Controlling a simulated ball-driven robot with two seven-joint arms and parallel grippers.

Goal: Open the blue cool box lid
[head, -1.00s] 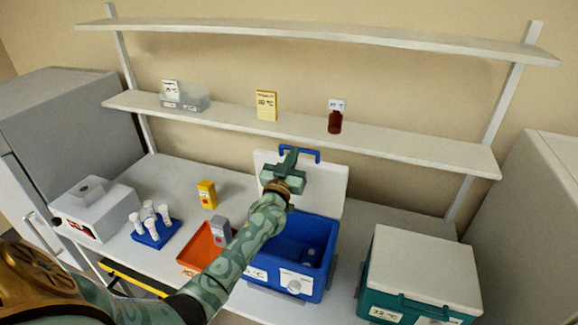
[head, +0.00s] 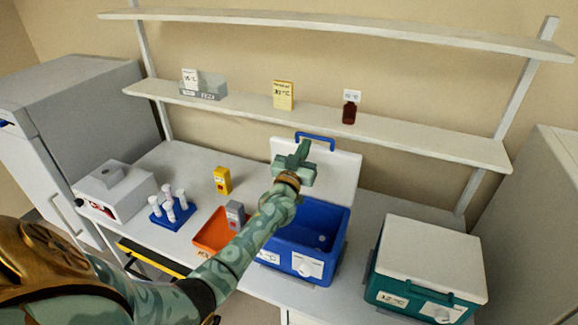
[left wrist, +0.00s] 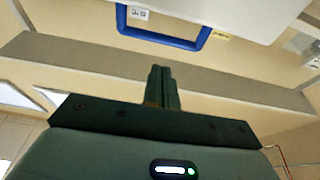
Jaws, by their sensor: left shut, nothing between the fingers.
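The blue cool box (head: 305,250) stands on the bench with its inside showing. Its white lid (head: 335,175) is swung up and back, standing near upright behind the box. The blue handle (head: 316,138) is at the lid's top edge; it also shows in the left wrist view (left wrist: 165,38). My left gripper (head: 298,150) is in front of the lid, just below the handle in the picture. Its fingers are shut with nothing between them, and in the left wrist view (left wrist: 162,75) they are apart from the handle. My right gripper is not in view.
A teal cool box (head: 420,290) with its white lid down stands to the right. An orange tray (head: 210,238), a blue tube rack (head: 172,215) and a yellow box (head: 222,180) are to the left. A shelf (head: 420,137) runs above and behind.

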